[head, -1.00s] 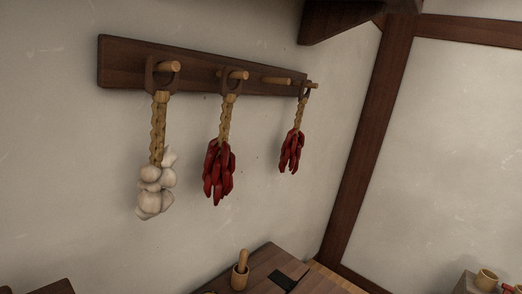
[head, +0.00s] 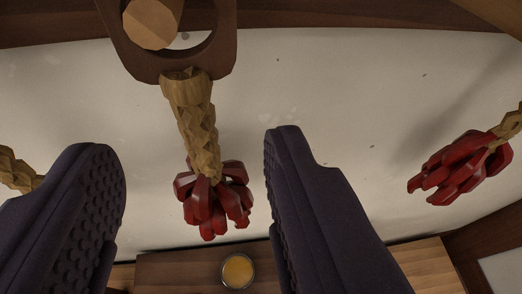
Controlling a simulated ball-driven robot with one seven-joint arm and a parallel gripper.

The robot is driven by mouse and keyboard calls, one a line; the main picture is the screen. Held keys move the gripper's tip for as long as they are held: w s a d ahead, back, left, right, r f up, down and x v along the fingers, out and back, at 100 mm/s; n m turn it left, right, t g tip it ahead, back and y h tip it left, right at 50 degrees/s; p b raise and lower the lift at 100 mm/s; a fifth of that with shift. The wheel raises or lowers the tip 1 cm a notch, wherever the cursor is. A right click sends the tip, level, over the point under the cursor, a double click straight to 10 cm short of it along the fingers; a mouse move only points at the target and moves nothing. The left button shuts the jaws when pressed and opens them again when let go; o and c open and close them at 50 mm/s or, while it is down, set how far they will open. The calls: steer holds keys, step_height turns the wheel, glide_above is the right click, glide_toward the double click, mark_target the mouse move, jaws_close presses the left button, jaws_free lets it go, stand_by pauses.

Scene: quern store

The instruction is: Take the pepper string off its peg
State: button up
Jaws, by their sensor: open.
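A string of red peppers (head: 213,203) hangs by a plaited straw cord (head: 194,120) from a dark wooden loop (head: 220,50). The loop hangs on a light wooden peg (head: 150,22) at the top left of centre. My gripper (head: 190,160) is open, with one dark padded finger on each side of the string in the picture. No contact between the fingers and the cord shows. A second red pepper string (head: 462,168) hangs at the right, outside the fingers.
A straw cord (head: 15,172) shows at the left edge, beside my left finger; what hangs from it is hidden. A wooden table (head: 175,270) with a round cup (head: 238,271) lies below. The pale wall (head: 330,90) is bare between the two pepper strings.

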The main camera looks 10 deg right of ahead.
mark_target(189, 112)
steer(key=p+x, duration=0.1)
steer(key=x, duration=0.6)
steer(key=shift+w+a+p, duration=0.2)
steer(key=shift+w+p, duration=0.05)
steer(key=shift+p, duration=0.15)
steer(key=shift+f, duration=0.15)
